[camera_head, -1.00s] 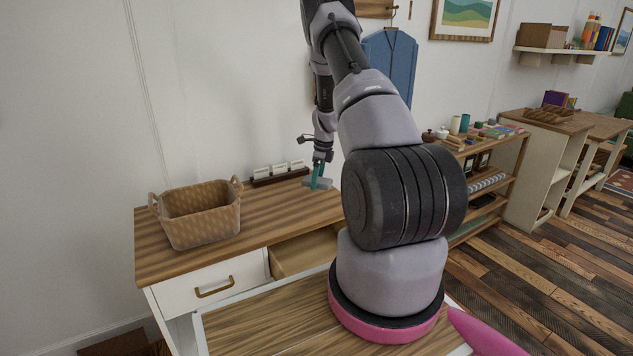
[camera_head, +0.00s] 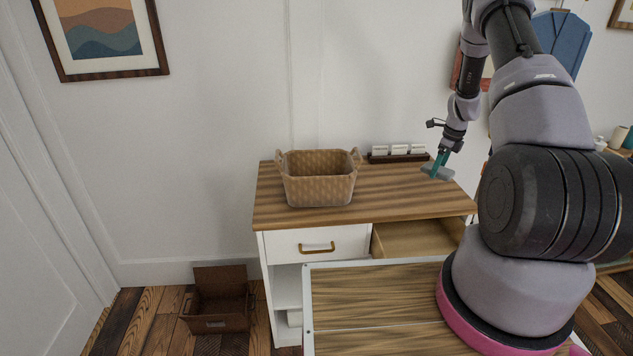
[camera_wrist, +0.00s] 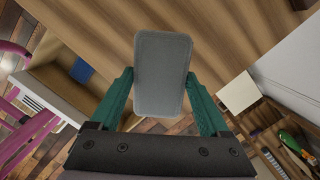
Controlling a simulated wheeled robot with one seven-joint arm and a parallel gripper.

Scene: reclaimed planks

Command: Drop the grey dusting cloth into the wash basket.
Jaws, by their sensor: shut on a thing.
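The grey dusting cloth (camera_head: 437,174) is a folded, rounded block held between the teal fingers of my gripper (camera_head: 441,163). The wrist view shows the cloth (camera_wrist: 162,75) between both fingers (camera_wrist: 160,100). My gripper is shut on it, over the right end of the wooden cabinet top; I cannot tell the exact height. The wash basket (camera_head: 320,188) is a tan woven basket with two handles. It stands upright on the left part of the same top, left of my gripper and well apart from it. Its floor is hidden.
A dark rack with white cards (camera_head: 398,157) stands at the back of the top (camera_head: 385,192). A drawer (camera_head: 415,240) below hangs open; the wrist view shows a blue item (camera_wrist: 82,70) there. The top between basket and gripper is clear. A brown box (camera_head: 218,312) lies on the floor.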

